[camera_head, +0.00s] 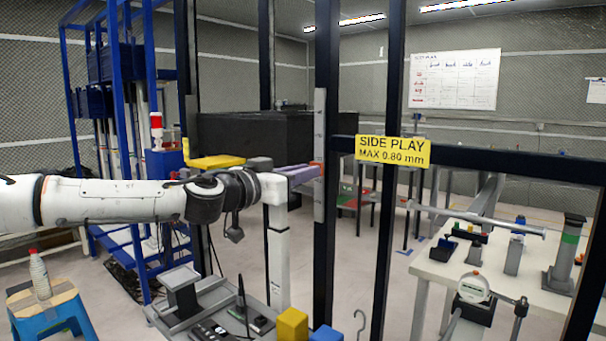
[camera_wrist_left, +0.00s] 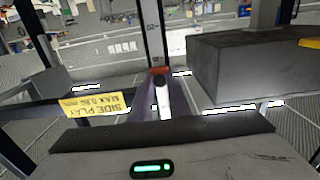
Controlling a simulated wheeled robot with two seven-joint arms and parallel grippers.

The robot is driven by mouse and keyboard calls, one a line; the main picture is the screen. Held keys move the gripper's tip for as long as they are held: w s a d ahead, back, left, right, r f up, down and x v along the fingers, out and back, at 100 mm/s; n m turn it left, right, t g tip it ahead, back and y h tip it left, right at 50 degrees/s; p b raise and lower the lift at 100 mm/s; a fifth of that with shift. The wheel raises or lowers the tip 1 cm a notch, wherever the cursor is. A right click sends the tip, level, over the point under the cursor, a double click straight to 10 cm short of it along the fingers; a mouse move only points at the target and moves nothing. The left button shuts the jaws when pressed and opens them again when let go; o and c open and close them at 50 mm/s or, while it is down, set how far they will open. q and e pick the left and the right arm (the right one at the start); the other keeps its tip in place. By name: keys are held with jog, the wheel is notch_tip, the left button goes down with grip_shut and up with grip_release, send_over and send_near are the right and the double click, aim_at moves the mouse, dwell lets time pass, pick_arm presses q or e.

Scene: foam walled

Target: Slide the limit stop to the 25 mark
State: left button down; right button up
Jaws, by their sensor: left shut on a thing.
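The limit stop (camera_head: 316,165) is a small orange-red piece on a grey upright scale (camera_head: 319,120) fixed to a dark post. My left gripper (camera_head: 308,171) reaches the scale from the left at the stop's height. It is shut on the stop, and its purple finger hides part of it. In the left wrist view, which is upside down, the orange stop (camera_wrist_left: 160,70) lies across the scale (camera_wrist_left: 153,40) at the tips of my left gripper (camera_wrist_left: 160,80). Small printed marks show on the scale but are too blurred to read surely. My right gripper is out of view.
A yellow "SIDE PLAY MAX 0.80 mm" sign (camera_head: 393,150) hangs on the dark frame right of the scale. A white table (camera_head: 450,265) with tools stands at the right. A black box (camera_head: 255,135) is behind my arm. A blue stool (camera_head: 45,310) is at lower left.

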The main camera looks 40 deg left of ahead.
pick_arm(q)
notch_tip(320, 180, down, 4)
jog(key=b, duration=0.4)
jog(key=shift+f+b, duration=0.4)
jog(key=shift+b, duration=0.1)
jog(key=shift+r, duration=0.1)
jog(key=c, duration=1.7)
grip_release()
jog(key=shift+o, duration=0.2)
jog(key=shift+r, duration=0.1)
